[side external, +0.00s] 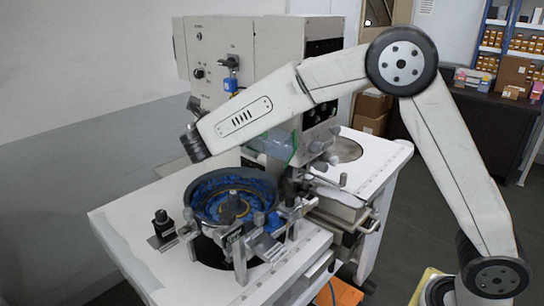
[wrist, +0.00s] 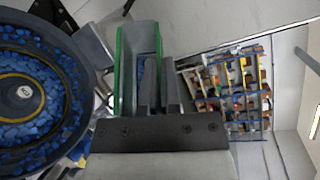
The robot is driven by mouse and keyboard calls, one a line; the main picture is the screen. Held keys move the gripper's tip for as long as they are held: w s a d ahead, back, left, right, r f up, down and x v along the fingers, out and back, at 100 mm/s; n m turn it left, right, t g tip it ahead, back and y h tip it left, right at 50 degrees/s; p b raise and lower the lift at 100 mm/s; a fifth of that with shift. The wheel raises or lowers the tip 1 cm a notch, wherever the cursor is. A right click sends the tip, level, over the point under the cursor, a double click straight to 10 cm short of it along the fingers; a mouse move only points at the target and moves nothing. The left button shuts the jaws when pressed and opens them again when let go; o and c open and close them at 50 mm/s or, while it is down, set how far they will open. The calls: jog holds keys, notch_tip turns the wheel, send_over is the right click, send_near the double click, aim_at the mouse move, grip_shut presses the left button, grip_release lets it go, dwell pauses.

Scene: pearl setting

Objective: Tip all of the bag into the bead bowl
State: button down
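The bag (wrist: 125,65) is clear with green edges and holds blue beads, seen in the wrist view. My gripper (wrist: 160,82) has one finger on each side of the bag's right wall and is shut on it. In the side view the bag (side external: 279,146) shows below my forearm, to the right of and above the bead bowl; the fingers are hidden there. The bead bowl (side external: 264,186) is dark, round and holds many blue beads around a central hub. It also shows at the left of the wrist view (wrist: 84,62), apart from the bag.
The bowl sits on a white table (side external: 125,218) among metal brackets and a black knob post (side external: 162,222). A grey machine housing (side external: 225,50) stands behind. A shelf of small boxes (side external: 517,42) is at the far right.

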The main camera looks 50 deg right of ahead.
jog(key=shift+w+a+f+n, duration=0.15)
jog(key=shift+f+n, duration=0.35)
jog(key=shift+w+a+r+n+h, duration=0.15)
jog(key=shift+w+a+n+h, duration=0.5)
jog(key=shift+w+n, duration=0.25)
jog(key=shift+w+a+n+h, duration=0.15)
jog(key=shift+n+h, duration=0.1)
jog(key=shift+n, duration=0.25)
jog(key=shift+w+a+f+n+t+h, duration=0.1)
jog(key=shift+f+n+t+h, duration=0.05)
jog(key=shift+f+n, duration=0.3)
jog(key=shift+w+a+f+n+t+h, duration=0.15)
jog(key=shift+f+n, duration=0.2)
jog(key=shift+n, duration=0.2)
jog(key=shift+w+a+f+n+t+h, duration=0.15)
jog(key=shift+n+t+h, duration=0.1)
jog(key=shift+n, duration=0.6)
jog(key=shift+w+a+f+n+t+h, duration=0.1)
jog(key=shift+w+a+n+t+h, duration=0.15)
jog(key=shift+n, duration=0.65)
jog(key=shift+w+a+f+n+t+h, duration=0.1)
jog(key=shift+n+t, duration=0.2)
jog(key=shift+n, duration=0.55)
jog(key=shift+d+r, duration=0.1)
